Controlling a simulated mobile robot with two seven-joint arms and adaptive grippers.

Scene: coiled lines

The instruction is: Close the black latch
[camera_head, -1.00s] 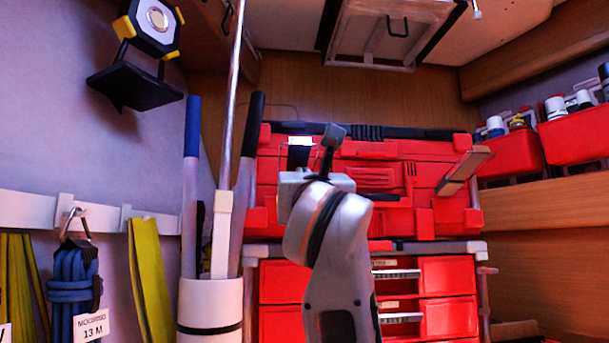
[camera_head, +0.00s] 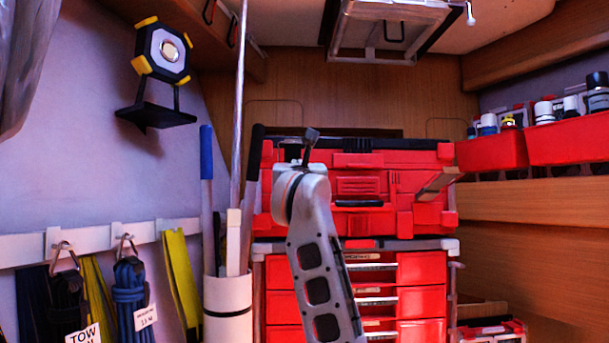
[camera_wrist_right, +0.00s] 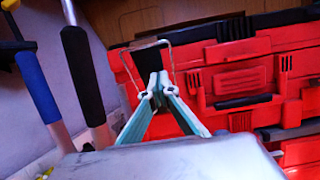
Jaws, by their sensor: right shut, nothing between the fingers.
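The red toolbox (camera_head: 372,178) stands on a red drawer unit. In the right wrist view, a dark flap that looks like the black latch (camera_wrist_right: 149,57) stands out at the toolbox's upper left. My right gripper (camera_wrist_right: 157,86) is shut and empty, with its fingertips just in front of and below this flap. I cannot tell whether they touch it. In the head view my right wrist and forearm cover much of the toolbox's left side and largely hide the latch. My left gripper is not in view.
A tan flap (camera_head: 438,184) sticks out at the toolbox's right. A white tube (camera_head: 228,305) with upright poles stands close on the left. Blue rope (camera_head: 130,285) and yellow straps (camera_head: 181,270) hang from the left wall. Red bins (camera_head: 493,152) line the right shelf.

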